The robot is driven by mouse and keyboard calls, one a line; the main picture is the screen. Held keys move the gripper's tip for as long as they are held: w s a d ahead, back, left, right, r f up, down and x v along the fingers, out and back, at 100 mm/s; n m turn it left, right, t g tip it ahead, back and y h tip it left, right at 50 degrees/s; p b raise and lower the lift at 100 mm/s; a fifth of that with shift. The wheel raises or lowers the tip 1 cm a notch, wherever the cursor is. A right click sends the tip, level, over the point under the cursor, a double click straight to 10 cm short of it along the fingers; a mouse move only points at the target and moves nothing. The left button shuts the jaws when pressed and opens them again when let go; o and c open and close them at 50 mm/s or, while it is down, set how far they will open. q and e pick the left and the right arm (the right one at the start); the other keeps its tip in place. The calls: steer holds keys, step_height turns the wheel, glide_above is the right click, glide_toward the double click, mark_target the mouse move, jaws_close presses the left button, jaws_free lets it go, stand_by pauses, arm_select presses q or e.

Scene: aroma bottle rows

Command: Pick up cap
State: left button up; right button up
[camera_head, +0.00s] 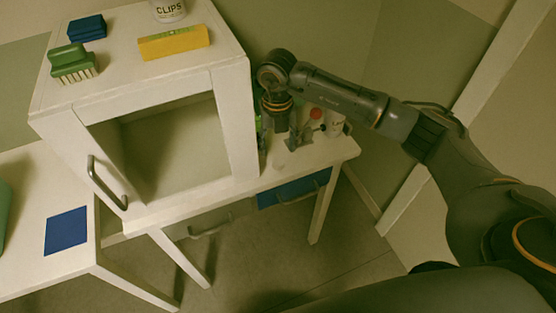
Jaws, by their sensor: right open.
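My right arm reaches in from the right, and its gripper (290,146) points down over the right end of the white table, beside the cabinet. The gripper is open. A small pale piece (279,165) lies on the tabletop just in front of it, possibly the cap; it is too small to tell. A round red thing (316,113) shows just right of the gripper, and a white bottle or jar (334,124) stands beside it. Something green (260,135) shows between the gripper and the cabinet, partly hidden. My left gripper is not in view.
A white cabinet (240,120) with an open front stands close left of the gripper. On top are a green brush (72,62), a blue block (87,27), a yellow box (173,42) and a CLIPS tin (168,11). A blue square (66,231) lies at left.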

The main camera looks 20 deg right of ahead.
mark_target(278, 161)
steer(key=shift+w+d+f+p, duration=0.1)
steer(key=shift+f+p, duration=0.3)
steer(key=shift+f, duration=1.15)
steer(key=shift+w+d+f+p, duration=0.1)
steer(key=shift+f+p, duration=0.25)
steer(key=shift+f, duration=1.15)
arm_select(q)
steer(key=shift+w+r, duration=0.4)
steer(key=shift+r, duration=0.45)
arm_select(e)
steer(key=c, duration=0.8)
